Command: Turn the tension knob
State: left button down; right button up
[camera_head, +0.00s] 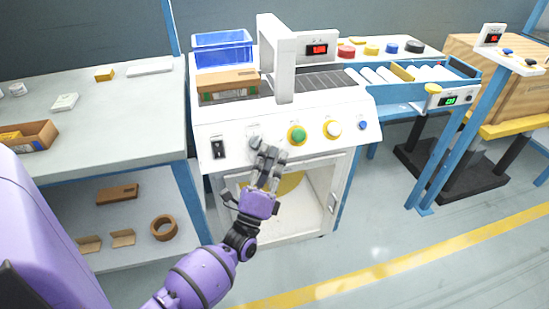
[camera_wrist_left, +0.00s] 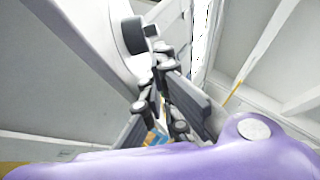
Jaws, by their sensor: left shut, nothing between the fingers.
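The white machine's sloped front panel (camera_head: 345,112) carries a grey knob (camera_head: 254,142), which looks like the tension knob. In the left wrist view a dark grey round knob (camera_wrist_left: 133,36) stands out from a white surface. My purple left arm reaches up from below, and my left gripper (camera_head: 268,153) is at the knob's lower right. The gripper is shut with nothing held. In the left wrist view its fingertips (camera_wrist_left: 160,58) are close beside the knob; I cannot tell if they touch it. The fingers hide part of the panel's lower edge. My right gripper is not in view.
A white post (camera_head: 281,65) rises above the panel. A bench (camera_head: 115,125) stands left, a roller conveyor (camera_head: 405,80) right.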

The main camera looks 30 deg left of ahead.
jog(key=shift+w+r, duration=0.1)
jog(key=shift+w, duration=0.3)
